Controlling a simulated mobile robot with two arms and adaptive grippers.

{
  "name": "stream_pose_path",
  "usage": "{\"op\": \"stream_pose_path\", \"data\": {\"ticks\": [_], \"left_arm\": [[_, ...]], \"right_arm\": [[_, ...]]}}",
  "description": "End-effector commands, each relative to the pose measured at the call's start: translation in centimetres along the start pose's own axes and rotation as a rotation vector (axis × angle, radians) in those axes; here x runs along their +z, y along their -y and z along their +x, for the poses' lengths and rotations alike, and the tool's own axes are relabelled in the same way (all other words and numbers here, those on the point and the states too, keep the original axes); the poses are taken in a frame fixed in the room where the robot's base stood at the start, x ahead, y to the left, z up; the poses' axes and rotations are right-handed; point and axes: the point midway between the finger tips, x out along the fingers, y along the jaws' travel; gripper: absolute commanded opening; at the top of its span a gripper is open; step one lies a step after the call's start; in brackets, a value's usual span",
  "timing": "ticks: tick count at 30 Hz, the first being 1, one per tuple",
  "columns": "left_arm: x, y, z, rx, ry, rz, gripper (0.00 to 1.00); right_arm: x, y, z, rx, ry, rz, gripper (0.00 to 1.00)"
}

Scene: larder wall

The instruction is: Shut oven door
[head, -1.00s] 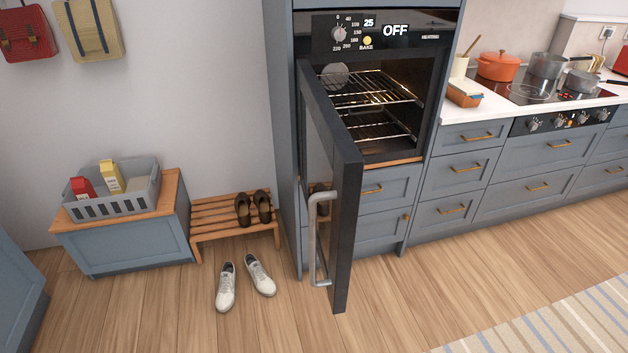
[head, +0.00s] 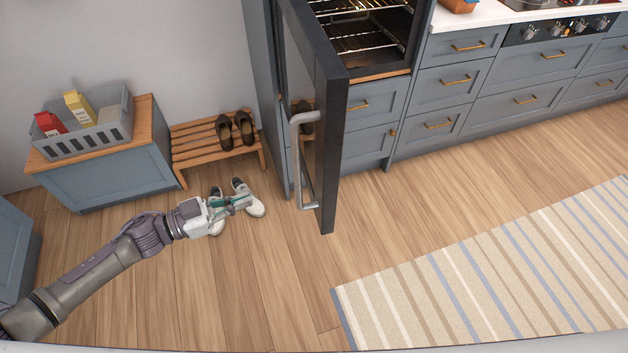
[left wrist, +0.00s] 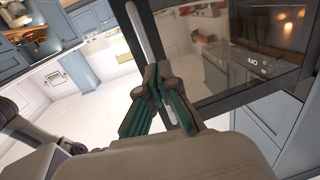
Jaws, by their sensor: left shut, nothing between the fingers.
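The oven door (head: 328,135) stands wide open in the head view, hinged at its left side and swung out from the oven (head: 365,40). Its long metal handle (head: 297,165) runs upright on the door's outer face. My left gripper (head: 248,200) is shut and empty, left of the handle and apart from it, above the white shoes in the picture. In the left wrist view, the closed fingers (left wrist: 159,90) point toward the handle (left wrist: 146,35) and the dark door glass (left wrist: 215,45); the fingers hide part of the handle. My right gripper is not in view.
A shoe rack (head: 217,150) with dark shoes stands left of the oven cabinet, with white shoes (head: 246,196) on the floor before it. A bench (head: 110,175) carries a grey crate (head: 117,128). A striped rug (head: 480,270) lies at right; the wood floor between is clear.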

Motion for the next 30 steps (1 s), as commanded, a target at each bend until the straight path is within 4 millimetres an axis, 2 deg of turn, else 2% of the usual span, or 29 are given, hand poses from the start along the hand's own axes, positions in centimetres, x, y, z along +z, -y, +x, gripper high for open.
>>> {"op": "stream_pose_path", "data": {"ticks": [1, 3, 8, 11, 21, 24, 30], "left_arm": [[-1.6, -1.4, -0.1, 0.082, -0.006, -0.001, 0.00], [-2.8, -2.9, -0.2, 0.154, -0.010, -0.013, 0.00], [-3.6, -3.9, 0.8, 0.192, -0.015, -0.024, 0.00], [-3.7, -4.1, 2.4, 0.190, -0.018, -0.025, 0.00], [-3.9, -5.3, 9.5, 0.187, -0.018, -0.024, 0.00], [-3.8, -5.7, 11.2, 0.186, -0.017, -0.024, 0.00], [-3.7, -6.0, 13.1, 0.184, -0.015, -0.023, 0.00]], "right_arm": [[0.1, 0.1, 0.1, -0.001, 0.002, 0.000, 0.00], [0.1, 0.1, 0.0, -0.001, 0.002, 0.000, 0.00], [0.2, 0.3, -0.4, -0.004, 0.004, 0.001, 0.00], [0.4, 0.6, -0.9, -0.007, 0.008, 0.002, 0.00], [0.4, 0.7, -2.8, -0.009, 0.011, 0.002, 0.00], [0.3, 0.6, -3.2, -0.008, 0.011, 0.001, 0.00], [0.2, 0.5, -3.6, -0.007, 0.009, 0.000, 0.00]]}}
